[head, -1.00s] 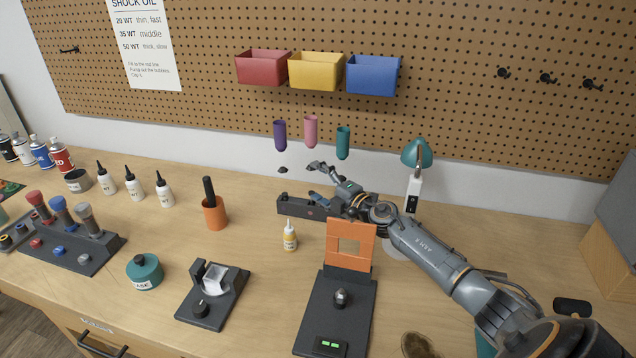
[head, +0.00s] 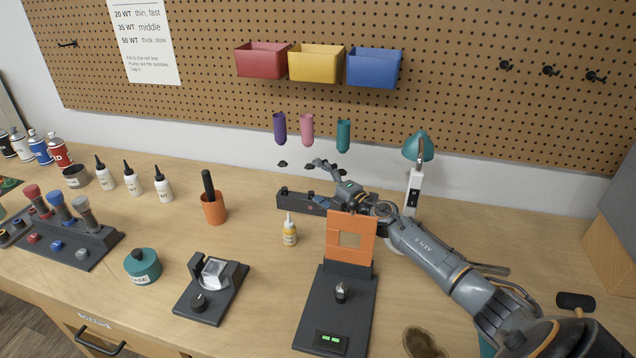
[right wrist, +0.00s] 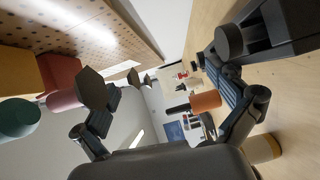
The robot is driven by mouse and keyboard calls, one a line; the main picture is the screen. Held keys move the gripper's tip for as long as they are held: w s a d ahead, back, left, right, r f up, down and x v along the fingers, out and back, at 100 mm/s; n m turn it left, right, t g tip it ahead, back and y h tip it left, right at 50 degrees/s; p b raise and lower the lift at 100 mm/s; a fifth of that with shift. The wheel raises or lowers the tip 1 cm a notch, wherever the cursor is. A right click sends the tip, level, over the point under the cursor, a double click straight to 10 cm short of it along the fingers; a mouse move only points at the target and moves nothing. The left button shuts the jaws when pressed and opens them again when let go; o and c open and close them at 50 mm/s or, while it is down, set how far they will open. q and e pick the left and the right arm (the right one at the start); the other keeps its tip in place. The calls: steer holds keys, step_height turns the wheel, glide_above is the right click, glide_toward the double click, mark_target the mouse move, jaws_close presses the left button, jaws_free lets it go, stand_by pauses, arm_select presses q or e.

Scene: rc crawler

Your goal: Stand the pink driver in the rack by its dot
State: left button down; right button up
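The pink driver (head: 307,128) is upright in the head view, between the purple driver (head: 279,127) and the teal driver (head: 343,134). A small dark piece shows below its handle; no shaft can be made out. The dark rack (head: 292,201) lies below them, its right part hidden by my right gripper (head: 319,182). That gripper is open, its fingers apart with nothing between them, just right of the pink driver's line. In the right wrist view the pink handle (right wrist: 63,101) is left of the fingers. The dots and the driver's lower end cannot be made out clearly. My left gripper is out of view.
A teal lamp (head: 417,148) is to the right. An orange cup (head: 213,210) stands left. The bench between cup and rack is clear.

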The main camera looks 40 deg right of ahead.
steer(key=shift+f, duration=0.1)
step_height(320, 180, up, 10)
stand_by(0.8)
stand_by(0.8)
